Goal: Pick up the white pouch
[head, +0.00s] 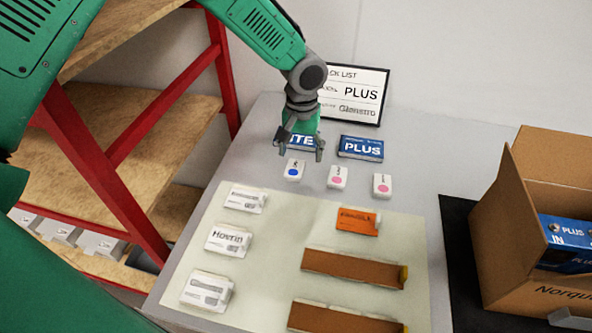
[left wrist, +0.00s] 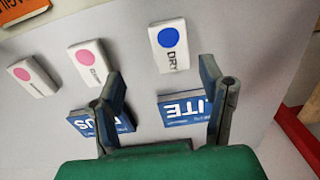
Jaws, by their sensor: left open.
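My left gripper (head: 301,153) is open and empty, pointing down over the back of the table. It also shows in the left wrist view (left wrist: 161,80). Just in front of it lies a small white pouch with a blue dot (head: 294,170), reading DRY in the left wrist view (left wrist: 169,57); it lies beyond the fingertips there. Two similar white pouches with pink dots (head: 337,177) (head: 382,186) lie to its right, also in the left wrist view (left wrist: 93,66) (left wrist: 33,80). Nothing is between the fingers. My right gripper is not seen.
A blue LITE box (head: 303,140), partly hidden by my gripper, and a blue PLUS box (head: 361,148) lie behind. A pale mat (head: 275,240) holds white packs (head: 228,241), an orange pack (head: 357,221) and brown bars (head: 354,268). A cardboard box (head: 500,230) stands right, a sign (head: 354,93) behind.

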